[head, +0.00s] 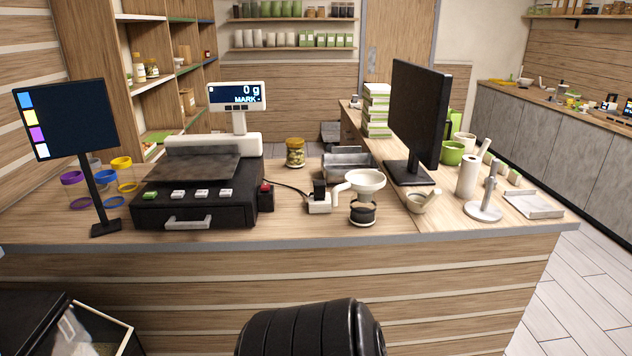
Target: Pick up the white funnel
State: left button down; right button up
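The white funnel (367,184) is on the wooden counter, right of centre in the head view. It has a wide round bowl and a short arm or handle at its left side. It stands upright directly above a small round container with a black band (362,215). I cannot tell whether the two touch. Neither of my grippers is in view.
A small white device (319,203) is close left of the funnel, with a grey metal tray (349,163) behind. A monitor (420,115) and mortar (423,201) are to the right. A scale (202,166) on a black cash drawer (195,207) is left.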

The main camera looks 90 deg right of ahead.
aim_at(363, 180)
jog(key=z, duration=3.05)
